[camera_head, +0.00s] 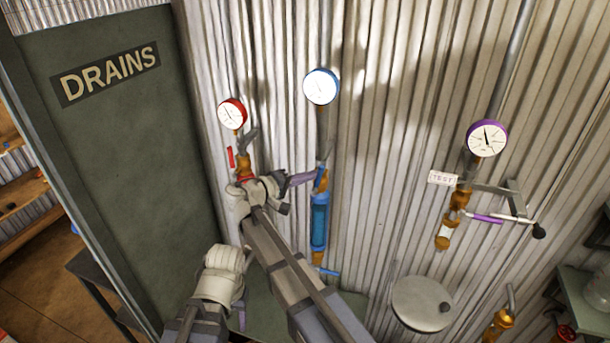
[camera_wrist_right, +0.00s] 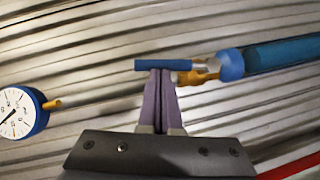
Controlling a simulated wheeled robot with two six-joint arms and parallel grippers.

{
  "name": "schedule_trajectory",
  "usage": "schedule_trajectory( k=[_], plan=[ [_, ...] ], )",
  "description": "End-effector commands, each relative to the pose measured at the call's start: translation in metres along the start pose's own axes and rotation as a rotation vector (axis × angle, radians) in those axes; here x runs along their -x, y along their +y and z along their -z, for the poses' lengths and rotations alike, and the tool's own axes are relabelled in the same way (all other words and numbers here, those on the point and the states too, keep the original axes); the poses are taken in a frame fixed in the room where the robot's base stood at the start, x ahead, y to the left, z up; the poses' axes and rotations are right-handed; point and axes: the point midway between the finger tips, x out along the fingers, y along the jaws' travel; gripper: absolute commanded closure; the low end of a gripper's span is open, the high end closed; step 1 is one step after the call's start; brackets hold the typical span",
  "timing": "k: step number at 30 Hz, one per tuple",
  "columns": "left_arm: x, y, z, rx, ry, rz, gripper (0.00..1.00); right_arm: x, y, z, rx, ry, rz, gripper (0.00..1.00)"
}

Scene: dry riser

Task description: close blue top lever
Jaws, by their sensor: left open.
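The blue top lever (camera_wrist_right: 165,65) is a short blue bar at the brass valve (camera_wrist_right: 198,72) above the blue cylinder (camera_head: 319,220). In the right wrist view it lies roughly along the line of the pipe. My right gripper (camera_head: 304,178) reaches the valve from the left in the head view. In the wrist view its purple fingers (camera_wrist_right: 158,85) are together, with their tips at the lever's edge; whether they touch it I cannot tell. My left gripper (camera_head: 242,318) is low in the head view, away from the valve, mostly hidden behind my arms.
A blue-rimmed gauge (camera_head: 321,87) sits above the blue valve. A red gauge (camera_head: 232,113) with its brass valve is close to the left, behind my right wrist. A purple gauge (camera_head: 487,138) and TEST tag (camera_head: 443,178) are right. A lower blue lever (camera_head: 330,272) is below the cylinder.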

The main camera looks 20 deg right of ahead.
Motion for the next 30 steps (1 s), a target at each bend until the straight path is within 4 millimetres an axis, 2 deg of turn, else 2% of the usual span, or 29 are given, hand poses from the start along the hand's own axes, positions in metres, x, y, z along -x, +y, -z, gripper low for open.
schedule_trajectory(
  k=[1, 3, 12, 21, 30],
  plan=[
    [0.011, -0.001, 0.000, 0.001, 0.000, 0.000, 0.48, -0.002, 0.008, -0.002, -0.033, -0.001, 0.022, 1.00],
    [0.019, -0.002, -0.001, 0.003, 0.000, -0.001, 0.48, -0.005, 0.011, -0.007, -0.085, -0.001, 0.057, 1.00],
    [0.045, -0.004, -0.003, 0.002, -0.001, -0.001, 0.48, -0.017, 0.013, -0.026, -0.325, -0.001, 0.216, 1.00],
    [0.057, -0.005, -0.004, 0.000, -0.002, -0.001, 0.48, -0.029, 0.009, -0.045, -0.564, 0.000, 0.374, 1.00],
    [0.056, -0.005, -0.003, 0.000, -0.002, -0.001, 0.48, -0.040, -0.002, -0.059, -0.792, 0.001, 0.525, 1.00]
  ],
)
